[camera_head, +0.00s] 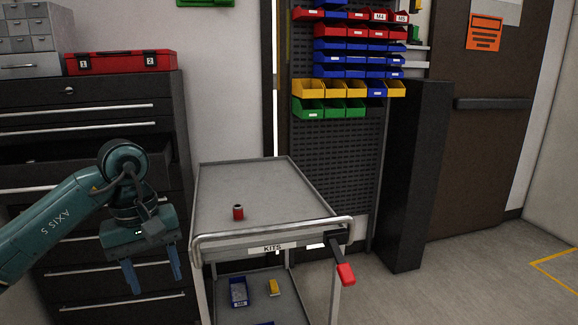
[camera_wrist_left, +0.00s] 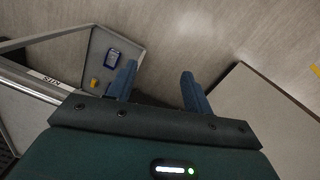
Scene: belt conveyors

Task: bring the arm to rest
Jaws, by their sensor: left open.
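My left arm reaches in from the left in the head view. Its gripper (camera_head: 153,275) points down in front of the dark drawer cabinet, to the left of the cart. The two blue fingers are apart with nothing between them. In the left wrist view the gripper (camera_wrist_left: 157,85) also shows open and empty, with floor beyond the fingers. My right gripper is not in view.
A grey cart (camera_head: 265,190) labelled KITS bears a red cylinder (camera_head: 238,212) on top; a blue bin (camera_head: 238,292) and a yellow item (camera_head: 273,287) are below. The drawer cabinet (camera_head: 85,105) has one drawer open and a red case (camera_head: 120,62) on top. Floor is clear at right.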

